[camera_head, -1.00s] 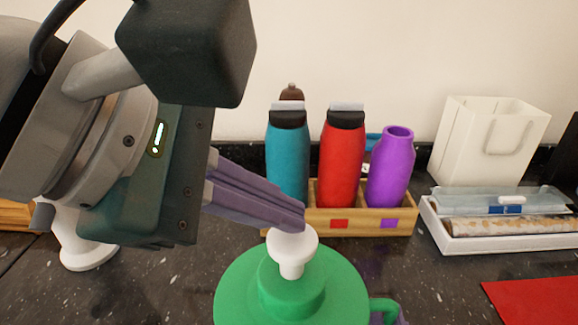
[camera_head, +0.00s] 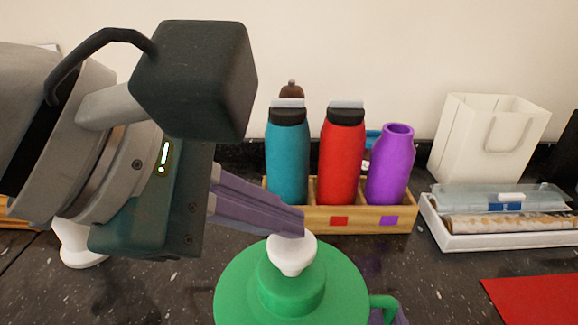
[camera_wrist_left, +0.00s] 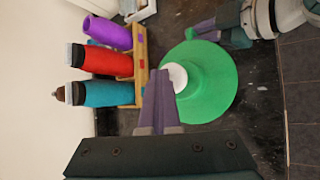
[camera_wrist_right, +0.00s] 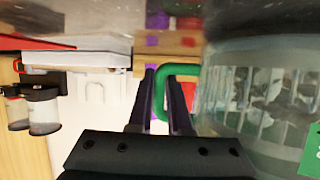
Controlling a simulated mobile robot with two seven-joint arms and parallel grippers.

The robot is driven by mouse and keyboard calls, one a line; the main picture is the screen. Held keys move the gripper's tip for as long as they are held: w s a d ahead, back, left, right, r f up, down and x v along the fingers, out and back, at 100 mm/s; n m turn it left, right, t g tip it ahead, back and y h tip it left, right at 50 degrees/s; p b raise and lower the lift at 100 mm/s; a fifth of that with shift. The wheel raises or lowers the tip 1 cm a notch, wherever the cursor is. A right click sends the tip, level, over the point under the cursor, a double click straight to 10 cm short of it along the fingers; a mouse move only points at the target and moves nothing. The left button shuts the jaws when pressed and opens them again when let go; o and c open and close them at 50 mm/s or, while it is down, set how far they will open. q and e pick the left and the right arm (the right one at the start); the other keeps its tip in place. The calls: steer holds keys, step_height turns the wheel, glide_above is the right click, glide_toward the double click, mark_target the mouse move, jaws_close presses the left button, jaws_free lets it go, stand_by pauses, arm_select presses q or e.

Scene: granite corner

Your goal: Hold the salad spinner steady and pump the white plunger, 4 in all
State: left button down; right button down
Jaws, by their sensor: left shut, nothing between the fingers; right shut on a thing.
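The salad spinner has a green lid (camera_head: 240,292) with a raised middle and a white plunger (camera_head: 291,260) on top. The plunger knob stands low, with little of its stem showing. My left gripper (camera_head: 301,228) is shut and empty, its fingertips on the knob from above. In the left wrist view the fingertips (camera_wrist_left: 160,74) lie at the edge of the plunger (camera_wrist_left: 178,78). In the right wrist view my right gripper (camera_wrist_right: 168,72) is shut on the spinner's green handle (camera_wrist_right: 183,70), beside the clear bowl (camera_wrist_right: 250,85). The head view shows only a bit of it at the bottom edge.
Behind the spinner, a wooden rack (camera_head: 350,222) holds teal (camera_head: 287,165), red (camera_head: 341,165) and purple (camera_head: 389,170) bottles. A white bag (camera_head: 488,140), a white tray (camera_head: 490,245) and a red mat (camera_head: 530,300) are at right. A white object (camera_head: 78,245) stands at left.

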mark_target(277, 245)
arm_select(q)
steer(key=shift+f, duration=0.85)
stand_by(0.5)
steer(key=shift+r, duration=2)
steer(key=shift+r, duration=0.1)
steer(key=shift+r, duration=2.45)
step_height(277, 245, up, 4)
steer(key=shift+f, duration=0.1)
